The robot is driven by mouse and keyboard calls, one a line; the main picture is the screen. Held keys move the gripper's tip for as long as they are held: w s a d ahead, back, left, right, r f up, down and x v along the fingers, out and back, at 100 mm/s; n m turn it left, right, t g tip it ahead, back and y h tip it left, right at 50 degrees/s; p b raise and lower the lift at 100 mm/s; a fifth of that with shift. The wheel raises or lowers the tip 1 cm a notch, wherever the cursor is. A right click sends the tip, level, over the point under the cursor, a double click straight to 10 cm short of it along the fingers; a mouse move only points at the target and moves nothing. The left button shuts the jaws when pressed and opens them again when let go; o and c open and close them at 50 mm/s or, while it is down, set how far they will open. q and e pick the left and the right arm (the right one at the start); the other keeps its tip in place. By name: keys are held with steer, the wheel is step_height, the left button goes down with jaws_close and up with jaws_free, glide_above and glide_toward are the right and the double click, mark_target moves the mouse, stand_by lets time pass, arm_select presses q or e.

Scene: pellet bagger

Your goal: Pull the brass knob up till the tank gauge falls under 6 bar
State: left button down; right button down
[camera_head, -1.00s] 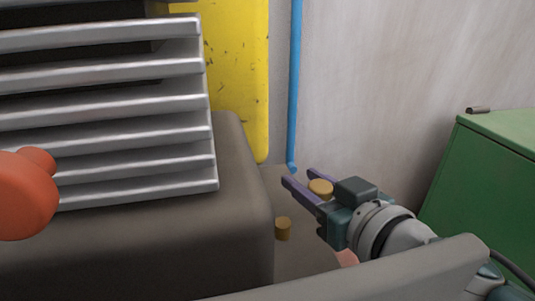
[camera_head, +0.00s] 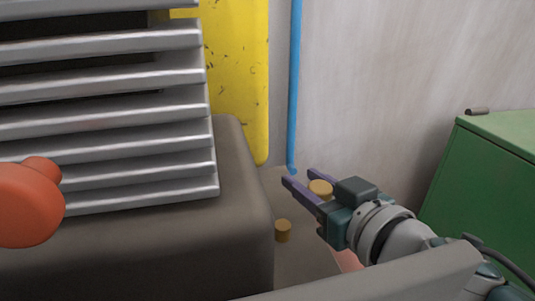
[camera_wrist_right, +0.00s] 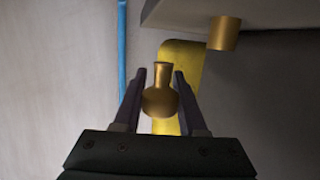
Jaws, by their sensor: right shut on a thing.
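The brass knob (camera_head: 320,187) is between the fingers of my right gripper (camera_head: 298,177), right of the grey-brown block's corner. In the right wrist view the knob (camera_wrist_right: 160,100) has a round body and a narrower neck, and the fingers (camera_wrist_right: 160,72) lie along both sides of it. My right gripper is shut on the knob. My left gripper is not in view. No tank gauge shows in either view, so I cannot read a pressure.
A short brass cylinder (camera_head: 283,230) is below left of my right gripper. A blue pipe (camera_head: 294,90) runs down the wall behind. Grey slats (camera_head: 130,159) and an orange rounded part (camera_head: 28,205) are at left, a green cabinet (camera_head: 490,180) at right.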

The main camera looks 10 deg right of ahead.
steer(key=shift+a+r, duration=0.1)
steer(key=shift+r, duration=0.25)
steer(key=c, duration=0.8)
jaws_free()
steer(key=o, duration=0.4)
steer(key=shift+f, duration=0.25)
